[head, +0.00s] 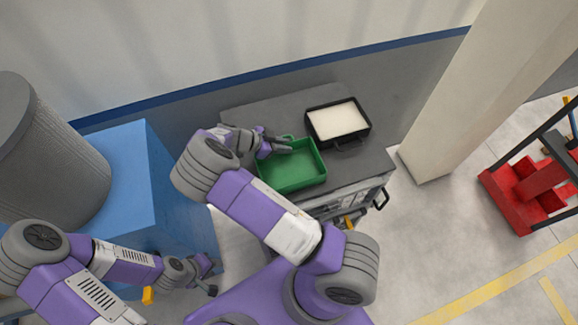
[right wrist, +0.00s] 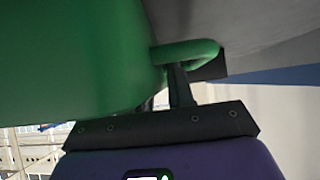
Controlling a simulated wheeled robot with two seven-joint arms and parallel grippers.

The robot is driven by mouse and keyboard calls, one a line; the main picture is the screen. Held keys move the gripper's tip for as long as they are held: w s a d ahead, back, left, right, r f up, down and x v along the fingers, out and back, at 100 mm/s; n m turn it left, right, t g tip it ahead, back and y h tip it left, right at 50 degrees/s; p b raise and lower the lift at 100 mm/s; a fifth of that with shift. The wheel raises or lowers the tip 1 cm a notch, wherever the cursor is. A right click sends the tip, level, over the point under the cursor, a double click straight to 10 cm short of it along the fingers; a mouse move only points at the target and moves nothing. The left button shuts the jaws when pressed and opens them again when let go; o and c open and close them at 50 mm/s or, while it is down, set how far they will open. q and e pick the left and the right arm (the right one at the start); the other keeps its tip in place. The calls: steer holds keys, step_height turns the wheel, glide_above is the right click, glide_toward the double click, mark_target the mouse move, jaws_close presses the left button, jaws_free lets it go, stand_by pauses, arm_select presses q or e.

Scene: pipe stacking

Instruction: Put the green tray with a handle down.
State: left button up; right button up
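The green tray (head: 291,187) is over the front part of the dark grey counter in the head view. I cannot tell whether it touches the top. Its handle is on the far side, by my right gripper (head: 284,145). In the right wrist view the tray (right wrist: 70,60) fills the left, and its handle (right wrist: 195,50) lies at the fingertips of the right gripper (right wrist: 176,70). The fingers look closed on the handle, partly hidden by the tray. My left gripper (head: 213,276) is low at the left, beside the blue box, open and empty.
A black tray with white contents (head: 338,120) stands at the back right of the counter (head: 250,107). A blue box (head: 120,165) and a grey bin (head: 50,150) are at the left. A pillar (head: 465,100) and a red cart (head: 530,185) are at the right.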

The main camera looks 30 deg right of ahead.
jaws_close()
